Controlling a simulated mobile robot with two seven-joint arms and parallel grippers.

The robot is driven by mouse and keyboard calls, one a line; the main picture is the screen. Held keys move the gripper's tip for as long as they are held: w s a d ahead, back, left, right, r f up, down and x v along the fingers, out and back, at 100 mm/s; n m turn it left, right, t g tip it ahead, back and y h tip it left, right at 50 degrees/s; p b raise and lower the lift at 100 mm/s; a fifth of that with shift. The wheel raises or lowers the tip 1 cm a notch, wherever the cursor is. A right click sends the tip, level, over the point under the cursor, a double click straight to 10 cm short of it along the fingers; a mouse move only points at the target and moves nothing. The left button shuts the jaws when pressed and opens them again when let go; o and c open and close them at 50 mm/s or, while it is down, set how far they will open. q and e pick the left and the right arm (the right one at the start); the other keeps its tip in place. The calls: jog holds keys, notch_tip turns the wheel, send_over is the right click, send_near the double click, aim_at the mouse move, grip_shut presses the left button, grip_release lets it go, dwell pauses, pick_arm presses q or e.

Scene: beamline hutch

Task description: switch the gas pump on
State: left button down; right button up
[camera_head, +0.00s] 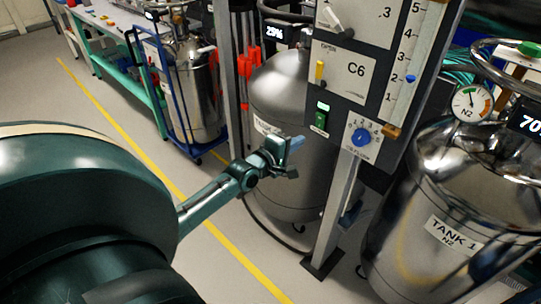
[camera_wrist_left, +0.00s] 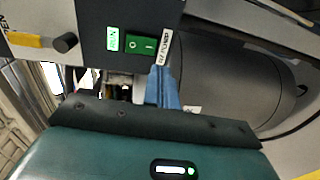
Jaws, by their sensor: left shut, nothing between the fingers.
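The green rocker switch (camera_head: 320,119) sits low on the grey control panel (camera_head: 345,105), with a small lit green indicator above it. In the left wrist view the switch (camera_wrist_left: 140,44) shows its O and I marks, beside the indicator (camera_wrist_left: 113,38) and a small label ending in PUMP (camera_wrist_left: 164,48). I cannot tell which side of the rocker is pressed. My left gripper (camera_head: 291,158) is shut and empty, below and left of the switch, apart from it. Its blue fingers (camera_wrist_left: 163,88) show just under the label in the wrist view. My right gripper is not in view.
A blue knob (camera_head: 361,136) is right of the switch, and a yellow-handled valve (camera_head: 319,73) is above it. A steel tank (camera_head: 290,95) stands behind my left gripper. TANK 1 (camera_head: 450,200) stands right of the panel's post (camera_head: 334,210).

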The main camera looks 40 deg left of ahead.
pick_arm(q)
jog(key=s+f, duration=0.1)
jog(key=s, duration=0.6)
jog(key=shift+a, duration=0.2)
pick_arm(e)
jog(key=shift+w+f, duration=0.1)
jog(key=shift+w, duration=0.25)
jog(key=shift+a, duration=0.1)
pick_arm(q)
jog(key=s+d+f+m+g+h+p, duration=0.1)
jog(key=s+d+f+m+g, duration=0.2)
jog(key=s+d+m, duration=0.5)
jog(key=s+d+f+m+g+h+p, duration=0.1)
jog(key=s+d+f+m+g, duration=0.2)
jog(key=s+d+f+m, duration=0.3)
jog(key=s+d+m, duration=0.3)
jog(key=d+m, duration=0.3)
jog(key=shift+s+d+f+p, duration=0.2)
jog(key=shift+s+d+p, duration=0.1)
jog(key=shift+p, duration=0.1)
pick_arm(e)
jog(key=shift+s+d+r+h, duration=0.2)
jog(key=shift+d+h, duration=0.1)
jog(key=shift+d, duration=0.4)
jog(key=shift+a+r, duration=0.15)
